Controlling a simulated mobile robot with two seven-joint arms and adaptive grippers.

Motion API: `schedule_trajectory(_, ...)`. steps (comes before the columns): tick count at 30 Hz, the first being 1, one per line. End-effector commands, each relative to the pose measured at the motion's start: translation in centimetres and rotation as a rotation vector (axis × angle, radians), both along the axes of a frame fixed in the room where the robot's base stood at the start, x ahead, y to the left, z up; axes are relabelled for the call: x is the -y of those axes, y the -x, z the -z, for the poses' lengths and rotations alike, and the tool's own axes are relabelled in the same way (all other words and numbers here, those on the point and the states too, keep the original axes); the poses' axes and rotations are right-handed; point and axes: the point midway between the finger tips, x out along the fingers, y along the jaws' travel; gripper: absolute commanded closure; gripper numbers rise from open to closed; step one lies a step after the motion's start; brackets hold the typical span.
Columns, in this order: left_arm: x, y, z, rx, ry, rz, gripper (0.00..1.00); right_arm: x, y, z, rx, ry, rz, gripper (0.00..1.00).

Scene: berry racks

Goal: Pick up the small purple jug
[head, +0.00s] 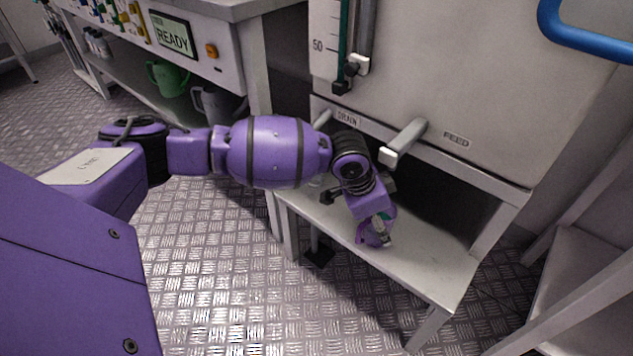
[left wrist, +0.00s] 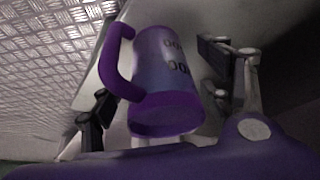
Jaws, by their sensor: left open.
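The small purple jug (left wrist: 165,75) fills the middle of the left wrist view, with its handle (left wrist: 112,65) to the left and dark markings on its side. My left gripper (left wrist: 157,75) is open, with one dark finger left of the jug near the handle and the other to its right. I cannot tell whether either finger touches it. In the head view the jug (head: 368,237) shows as a purple piece over the pale bench, partly hidden by my left wrist and gripper (head: 380,224). My right gripper is in neither view.
The bench (head: 430,255) stands under a large tank with DRAIN and FEED labels. A green jug (head: 168,78) and a grey jug (head: 215,103) sit on a lower shelf at left. The patterned metal floor is clear.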

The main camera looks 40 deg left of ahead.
Motion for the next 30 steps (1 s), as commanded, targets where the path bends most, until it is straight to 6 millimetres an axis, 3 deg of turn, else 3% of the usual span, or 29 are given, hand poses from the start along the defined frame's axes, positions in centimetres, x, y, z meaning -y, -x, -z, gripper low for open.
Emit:
schedule_trajectory(8,0.15,-0.32,-0.26,0.008,0.002,0.002,0.31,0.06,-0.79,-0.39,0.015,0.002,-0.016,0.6)
schedule_trajectory(21,0.15,-0.33,-0.26,0.009,0.002,0.002,0.89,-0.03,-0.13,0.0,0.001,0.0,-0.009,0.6)
schedule_trajectory(30,0.13,-0.3,-0.41,0.009,0.002,0.002,0.91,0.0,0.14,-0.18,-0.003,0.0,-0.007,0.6)
